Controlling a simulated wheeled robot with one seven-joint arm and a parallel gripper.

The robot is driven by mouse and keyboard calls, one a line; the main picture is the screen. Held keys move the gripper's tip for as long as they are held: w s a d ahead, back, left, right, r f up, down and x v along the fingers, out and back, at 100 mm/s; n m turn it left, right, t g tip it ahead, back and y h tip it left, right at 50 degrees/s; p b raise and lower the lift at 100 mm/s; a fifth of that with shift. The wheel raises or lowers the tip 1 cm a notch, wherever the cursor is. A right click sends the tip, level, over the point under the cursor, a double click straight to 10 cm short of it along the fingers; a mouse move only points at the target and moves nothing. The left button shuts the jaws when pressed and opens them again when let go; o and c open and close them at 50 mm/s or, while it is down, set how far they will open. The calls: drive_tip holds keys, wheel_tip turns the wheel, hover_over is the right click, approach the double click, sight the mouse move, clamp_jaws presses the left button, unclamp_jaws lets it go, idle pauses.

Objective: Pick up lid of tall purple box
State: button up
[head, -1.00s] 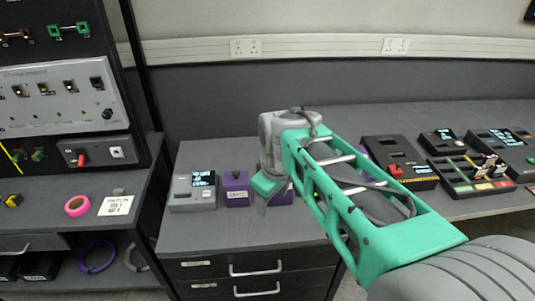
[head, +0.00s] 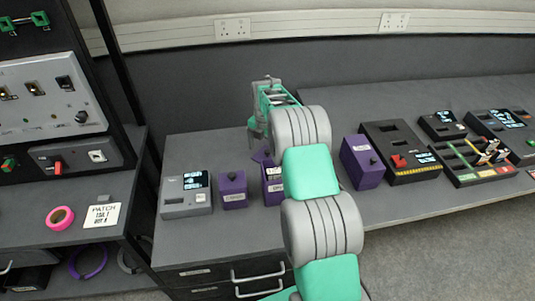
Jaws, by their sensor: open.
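Three purple boxes stand on the grey desk. The left one (head: 233,190) is small, with a dark knob on its lid and a white label. The middle one (head: 271,188) has a label and is partly hidden behind my arm; a tilted purple piece (head: 262,155) shows at its top, and I cannot tell if it is a lid. I cannot tell for sure which is the tall one. My gripper (head: 259,143) is open, above and behind the middle box, its fingers mostly hidden.
A grey device with a screen (head: 185,195) stands left of the boxes. Black control units (head: 401,151) stand at right. A dark shelf rack (head: 90,160) rises at left, holding a pink tape roll (head: 60,218). Desk room is free in front of the boxes.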

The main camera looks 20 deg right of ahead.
drive_tip(key=shift+f, duration=0.9)
drive_tip(key=shift+d, duration=0.1)
drive_tip(key=c, duration=1.3)
